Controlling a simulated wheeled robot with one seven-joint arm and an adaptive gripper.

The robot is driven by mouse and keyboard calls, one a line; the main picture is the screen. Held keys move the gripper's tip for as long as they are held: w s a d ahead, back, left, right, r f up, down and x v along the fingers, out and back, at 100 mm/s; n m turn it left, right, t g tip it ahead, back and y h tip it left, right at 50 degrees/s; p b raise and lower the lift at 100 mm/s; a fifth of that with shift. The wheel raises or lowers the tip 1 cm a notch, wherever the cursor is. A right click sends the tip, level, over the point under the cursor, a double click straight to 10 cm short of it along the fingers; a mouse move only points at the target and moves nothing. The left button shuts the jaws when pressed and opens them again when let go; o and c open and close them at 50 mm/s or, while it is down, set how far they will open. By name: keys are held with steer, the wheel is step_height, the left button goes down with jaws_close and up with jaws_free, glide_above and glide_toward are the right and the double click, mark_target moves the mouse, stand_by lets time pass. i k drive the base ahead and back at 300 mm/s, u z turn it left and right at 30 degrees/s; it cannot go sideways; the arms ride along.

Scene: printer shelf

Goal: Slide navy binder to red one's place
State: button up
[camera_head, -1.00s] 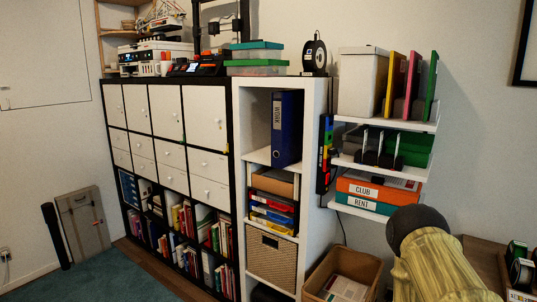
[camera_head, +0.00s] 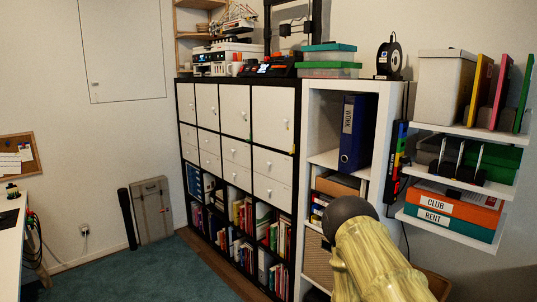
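The navy binder (camera_head: 355,133), with a white spine label reading WORK, stands upright in the top compartment of the white shelf unit (camera_head: 313,110). It is at the right side of that compartment, with bare space to its left. No red binder is clearly seen; a pinkish-red upright folder (camera_head: 501,90) stands on the wall shelf at the right. My gripper is not in view. A yellowish part of my arm with a dark round end shows at the lower right, covering part of the white unit's lower compartments.
Wall shelves (camera_head: 465,131) at right hold upright folders, a white box (camera_head: 445,88) and the orange CLUB box (camera_head: 455,203). A black-framed cabinet (camera_head: 240,83) stands left of the white unit. A desk (camera_head: 10,235) edges in at left. Open floor (camera_head: 150,272) lies in front.

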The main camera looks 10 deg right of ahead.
mark_target(359, 112)
steer(key=u, duration=0.65)
steer(key=i, duration=3.4)
steer(key=z, duration=2.55)
steer(key=k, duration=0.2)
steer(key=u, duration=0.45)
